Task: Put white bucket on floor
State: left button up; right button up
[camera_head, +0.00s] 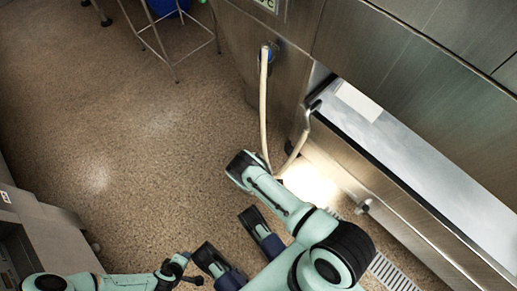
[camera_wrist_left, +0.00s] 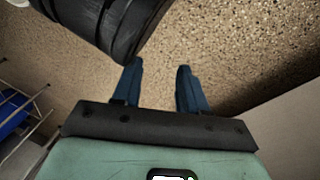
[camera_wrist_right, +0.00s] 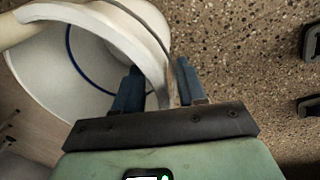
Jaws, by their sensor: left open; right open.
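The white bucket (camera_wrist_right: 45,75) fills the upper left of the right wrist view, with a thin blue ring around its inside. I do not make it out in the head view. My right gripper (camera_wrist_right: 159,84) is open, and a curved white band of the bucket, its rim or handle, passes between the fingers. Whether the fingers touch it, and whether the bucket rests on the floor, I cannot tell. My left gripper (camera_wrist_left: 155,82) is open and empty above the speckled brown floor (camera_wrist_left: 235,40). It also shows at the lower left of the head view (camera_head: 186,269).
A steel machine (camera_head: 430,80) with a long open trough (camera_head: 440,190) stands at the right. A pale hose (camera_head: 264,110) hangs from its side. A floor grate (camera_head: 390,273) lies below. A metal rack (camera_head: 160,40) stands at the top. The floor at left-centre is clear.

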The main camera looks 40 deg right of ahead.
jog(key=r, duration=0.1)
jog(key=r+p, duration=0.1)
jog(key=r, duration=0.2)
jog(key=shift+s+a+r, duration=0.1)
jog(key=shift+s+r, duration=0.05)
jog(key=shift+s, duration=0.15)
pick_arm(q)
jog(key=shift+m+h, duration=0.3)
jog(key=r, duration=0.1)
jog(key=s+d+r+p, duration=0.1)
jog(key=r, duration=0.1)
jog(key=d+r+p, duration=0.1)
jog(key=shift+s+d+r, duration=0.2)
jog(key=shift+s+r, duration=0.1)
jog(key=shift+r, duration=0.1)
pick_arm(e)
jog(key=s+a+r+m+y, duration=0.1)
jog(key=s+a+r+m, duration=0.1)
jog(key=r+m, duration=0.4)
jog(key=s+a+r+m+y, duration=0.1)
jog(key=s+a+r+m, duration=0.2)
jog(key=r+m, duration=0.3)
jog(key=s+a+r+m, duration=0.3)
jog(key=r+m, duration=0.3)
jog(key=r, duration=0.3)
jog(key=shift+s+r+y, duration=0.15)
jog(key=shift+s+y, duration=0.25)
jog(key=shift+s, duration=0.35)
